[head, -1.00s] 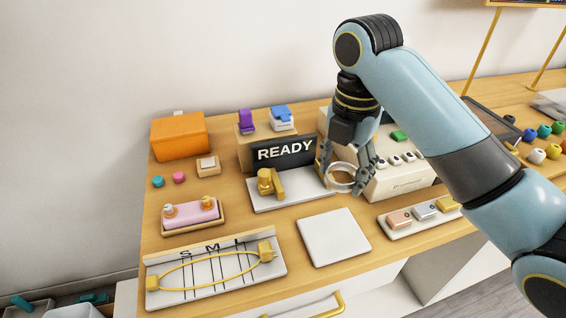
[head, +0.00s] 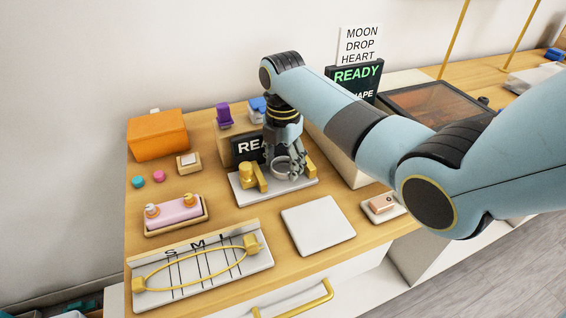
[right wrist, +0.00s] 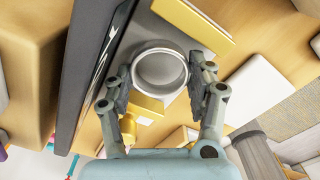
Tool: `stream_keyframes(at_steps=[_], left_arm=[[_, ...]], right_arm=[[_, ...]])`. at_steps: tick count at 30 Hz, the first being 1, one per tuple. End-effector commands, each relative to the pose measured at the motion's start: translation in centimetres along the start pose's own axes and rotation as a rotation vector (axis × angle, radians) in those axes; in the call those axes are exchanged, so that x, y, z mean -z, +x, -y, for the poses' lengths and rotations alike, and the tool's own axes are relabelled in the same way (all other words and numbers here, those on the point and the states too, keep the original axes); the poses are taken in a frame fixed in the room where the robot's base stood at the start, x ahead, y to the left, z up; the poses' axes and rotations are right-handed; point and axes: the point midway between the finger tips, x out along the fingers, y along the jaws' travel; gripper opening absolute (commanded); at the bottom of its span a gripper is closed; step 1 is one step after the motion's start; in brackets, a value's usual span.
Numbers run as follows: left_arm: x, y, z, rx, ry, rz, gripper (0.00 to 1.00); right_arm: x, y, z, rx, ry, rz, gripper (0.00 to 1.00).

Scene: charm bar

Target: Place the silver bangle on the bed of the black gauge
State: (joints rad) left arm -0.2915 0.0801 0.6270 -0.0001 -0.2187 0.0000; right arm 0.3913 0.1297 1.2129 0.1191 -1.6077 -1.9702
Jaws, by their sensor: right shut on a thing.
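The silver bangle (head: 281,169) is between the fingers of my right gripper (head: 285,165), which is shut on it. In the right wrist view the bangle (right wrist: 160,50) is a round, pale metal ring with a fingertip of my right gripper (right wrist: 160,86) on each side. The bangle is over the bed, between the jaws. I cannot tell whether it touches the bed. My left gripper is not in view.
A white square pad (head: 318,224) lies in front of the gauge. A sizing board (head: 200,275) with a gold bracelet is at front left. A pink tray (head: 175,213) and orange box (head: 157,135) stand on the left. A large machine is under my right arm.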

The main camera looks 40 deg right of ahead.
Motion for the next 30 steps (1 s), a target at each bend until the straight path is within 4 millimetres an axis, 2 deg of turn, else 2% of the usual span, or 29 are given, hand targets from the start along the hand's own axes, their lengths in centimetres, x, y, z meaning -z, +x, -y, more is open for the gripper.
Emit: stream_keyframes(at_steps=[6,12,13,15,25,30], left_arm=[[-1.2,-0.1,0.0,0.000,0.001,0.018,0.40],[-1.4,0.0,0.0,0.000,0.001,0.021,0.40],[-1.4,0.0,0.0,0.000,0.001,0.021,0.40],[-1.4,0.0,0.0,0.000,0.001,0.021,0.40],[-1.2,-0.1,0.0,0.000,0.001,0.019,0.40],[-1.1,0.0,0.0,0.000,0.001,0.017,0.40]], right_arm=[[0.0,0.7,0.0,-0.002,0.000,0.001,0.25],[0.0,0.9,0.0,-0.001,0.000,0.000,0.25],[0.0,1.0,0.0,-0.001,0.000,0.000,0.57],[0.0,0.9,0.0,-0.001,0.000,0.000,0.66],[0.0,0.5,0.0,-0.002,-0.001,0.001,0.66],[-0.1,-2.1,-0.1,-0.006,-0.001,0.003,0.66]])
